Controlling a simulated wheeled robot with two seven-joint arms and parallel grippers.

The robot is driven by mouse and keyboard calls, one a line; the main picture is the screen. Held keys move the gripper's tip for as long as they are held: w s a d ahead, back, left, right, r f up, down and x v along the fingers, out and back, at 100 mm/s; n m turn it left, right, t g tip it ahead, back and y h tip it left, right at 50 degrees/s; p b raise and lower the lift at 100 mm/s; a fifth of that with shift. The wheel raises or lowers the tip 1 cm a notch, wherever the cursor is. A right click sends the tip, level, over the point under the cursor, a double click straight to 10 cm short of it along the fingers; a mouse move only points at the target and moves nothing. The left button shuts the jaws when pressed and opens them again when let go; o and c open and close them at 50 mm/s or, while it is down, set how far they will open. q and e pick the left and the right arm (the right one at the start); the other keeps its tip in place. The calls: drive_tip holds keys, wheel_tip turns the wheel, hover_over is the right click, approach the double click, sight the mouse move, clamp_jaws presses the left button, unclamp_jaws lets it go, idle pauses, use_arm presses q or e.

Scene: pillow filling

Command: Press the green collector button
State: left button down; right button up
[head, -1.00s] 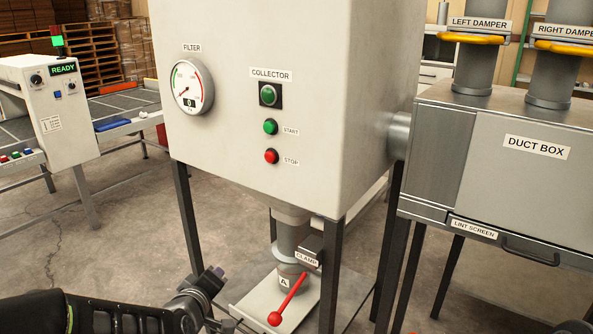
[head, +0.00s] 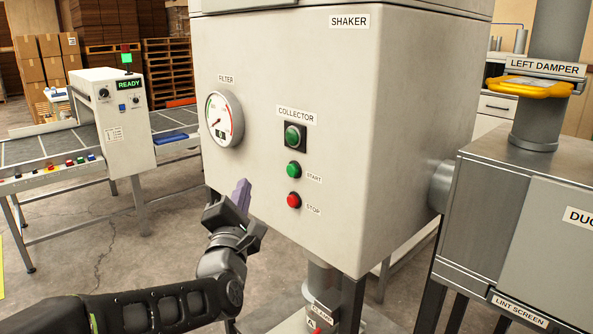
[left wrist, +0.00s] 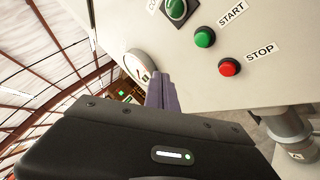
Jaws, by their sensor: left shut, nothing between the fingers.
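The grey collector cabinet (head: 370,120) fills the middle of the head view. Its green START button (head: 293,169) sits below a large green-faced COLLECTOR knob or lamp (head: 292,136) and above the red STOP button (head: 294,200). The green button also shows in the left wrist view (left wrist: 204,37), with the red button (left wrist: 229,68) beside it. My left gripper (head: 241,190) is shut and empty, its purple fingers pointing up, left of and slightly below the green button. The fingers appear apart from the buttons. My right gripper is not in view.
A round FILTER gauge (head: 224,119) is on the cabinet front, above my left gripper. A duct box (head: 500,215) with a yellow-handled damper (head: 531,87) stands at right. A READY control box (head: 113,120) and conveyor stand at left. Open floor lies between.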

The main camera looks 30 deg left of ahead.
sight(292, 170)
use_arm(q)
drive_tip(key=shift+w+d, duration=0.15)
drive_tip(key=shift+w, duration=0.05)
drive_tip(key=w+d+p, duration=0.1)
drive_tip(key=w+d, duration=0.1)
drive_tip(key=w, duration=0.6)
drive_tip(key=shift+w+d+p, duration=0.2)
drive_tip(key=shift+d+p, duration=0.05)
drive_tip(key=shift+p, duration=0.15)
